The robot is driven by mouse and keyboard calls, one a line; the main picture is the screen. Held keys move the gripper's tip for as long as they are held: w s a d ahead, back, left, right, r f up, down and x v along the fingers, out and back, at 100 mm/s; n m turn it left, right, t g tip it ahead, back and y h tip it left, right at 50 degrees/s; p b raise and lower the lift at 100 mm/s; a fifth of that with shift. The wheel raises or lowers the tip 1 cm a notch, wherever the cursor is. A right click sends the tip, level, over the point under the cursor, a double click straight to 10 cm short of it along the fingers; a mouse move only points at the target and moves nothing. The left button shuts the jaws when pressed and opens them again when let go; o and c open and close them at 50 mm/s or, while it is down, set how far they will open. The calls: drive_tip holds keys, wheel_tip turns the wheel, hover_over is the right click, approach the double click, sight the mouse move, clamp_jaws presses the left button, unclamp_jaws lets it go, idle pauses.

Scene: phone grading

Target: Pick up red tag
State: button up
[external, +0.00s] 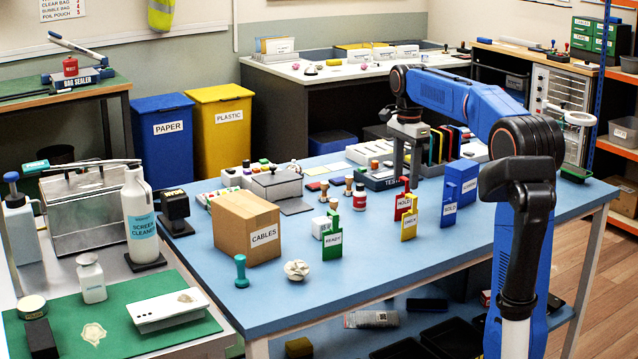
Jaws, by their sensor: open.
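The red tag (402,208) stands upright on the blue table, with a white label on its face. It is just behind and left of a yellow tag (409,226), which hides part of it. My gripper (404,174) points down with its two fingers apart and nothing between them. In the external view it appears above the red tag, or a little behind it; the exact depth is hard to tell. The fingertips do not appear to touch the tag.
A green tag (332,240) stands to the left and a blue tag (449,208) to the right. A blue box (463,178) and a rack of coloured folders (452,140) are close behind. A cardboard box (247,226) is further left. The table's front right is clear.

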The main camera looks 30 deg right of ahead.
sight(403, 193)
drive_tip(key=shift+w+a+f, duration=0.1)
drive_tip(key=shift+w+f, duration=0.05)
drive_tip(key=shift+f, duration=3)
drive_tip(key=c, duration=1.1)
drive_tip(key=shift+r, duration=0.1)
